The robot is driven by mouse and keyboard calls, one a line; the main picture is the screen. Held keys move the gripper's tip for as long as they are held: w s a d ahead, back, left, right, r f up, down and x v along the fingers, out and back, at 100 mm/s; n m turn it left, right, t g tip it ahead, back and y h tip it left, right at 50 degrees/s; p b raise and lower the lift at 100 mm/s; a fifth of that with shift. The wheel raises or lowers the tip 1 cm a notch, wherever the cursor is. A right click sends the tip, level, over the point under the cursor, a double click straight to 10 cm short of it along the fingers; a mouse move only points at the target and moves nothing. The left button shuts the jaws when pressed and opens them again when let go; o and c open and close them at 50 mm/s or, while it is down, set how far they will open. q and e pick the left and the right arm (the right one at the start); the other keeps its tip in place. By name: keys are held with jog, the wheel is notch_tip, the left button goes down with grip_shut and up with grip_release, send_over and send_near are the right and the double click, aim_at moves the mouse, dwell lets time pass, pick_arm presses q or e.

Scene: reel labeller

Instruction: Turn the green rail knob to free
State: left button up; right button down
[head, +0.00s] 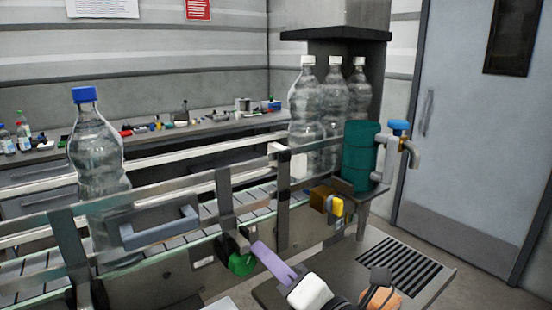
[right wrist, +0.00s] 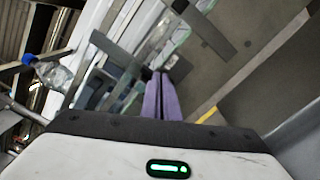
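The green rail knob (head: 241,263) is a round knob on the near side of the conveyor, low under the guide rail, beside a dark bracket. My right gripper (head: 257,247) reaches in from the lower right with purple fingers, its tips just above and right of the knob. In the right wrist view the two purple fingers (right wrist: 158,76) lie close together, with only a thin dark line between them, and seem to hold nothing. I cannot tell whether the tips touch the bracket. I cannot make out the knob in that view. My left gripper is not in view.
A clear bottle with a blue cap (head: 98,160) stands on the conveyor at left. Several white-capped bottles (head: 307,110) stand at right, near a green cylinder (head: 360,156) and a tap (head: 400,140). A yellow-and-black part (head: 328,203) sits on the rail right of the knob.

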jog(key=shift+s+a+r, duration=0.15)
jog(key=shift+s+a, duration=0.1)
jog(key=shift+a, duration=0.05)
jog(key=shift+s+a+r+p, duration=0.1)
jog(key=shift+s+a+p, duration=0.1)
jog(key=shift+p, duration=0.1)
jog(key=shift+w+r, duration=0.1)
jog(key=v, duration=0.6)
jog(key=shift+w+d+r, duration=0.25)
jog(key=shift+d+r, duration=0.1)
jog(key=shift+f, duration=0.1)
